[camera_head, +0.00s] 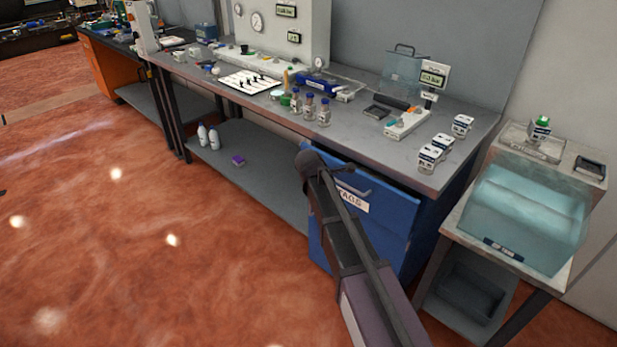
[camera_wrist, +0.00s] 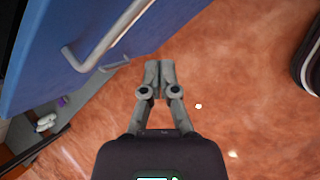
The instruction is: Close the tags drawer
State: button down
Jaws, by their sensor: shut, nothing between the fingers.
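The tags drawer (camera_head: 392,207) is the upper blue front of a cabinet under the right end of the workbench. It carries a white label reading TAGS and a bar handle. My arm crosses in front and hides part of it, so how far it stands out is hard to tell. In the wrist view the blue front (camera_wrist: 45,50) fills the upper left, with its grey handle (camera_wrist: 92,50) and a second handle below. My gripper (camera_wrist: 158,68) is shut and empty, right of the handles and apart from them, over the red floor. Its fingers are not clear in the head view.
The workbench (camera_head: 385,155) holds bottles, boxes and instruments. A side table (camera_head: 452,222) with a teal translucent bin (camera_head: 525,215) stands right of the cabinet. White bottles (camera_head: 208,137) and a purple box (camera_head: 238,160) sit on the lower shelf. The floor at left is clear.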

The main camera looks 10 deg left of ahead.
jog(key=s+d+f+m+g+y, duration=0.3)
jog(key=s+d+m+g+y, duration=0.1)
jog(key=s+d+m, duration=1.6)
jog(key=s+d, duration=0.1)
jog(key=s, duration=0.2)
jog(key=shift+s+m+g+y, duration=0.3)
jog(key=shift+s+m+g, duration=0.1)
jog(key=shift+d, duration=0.1)
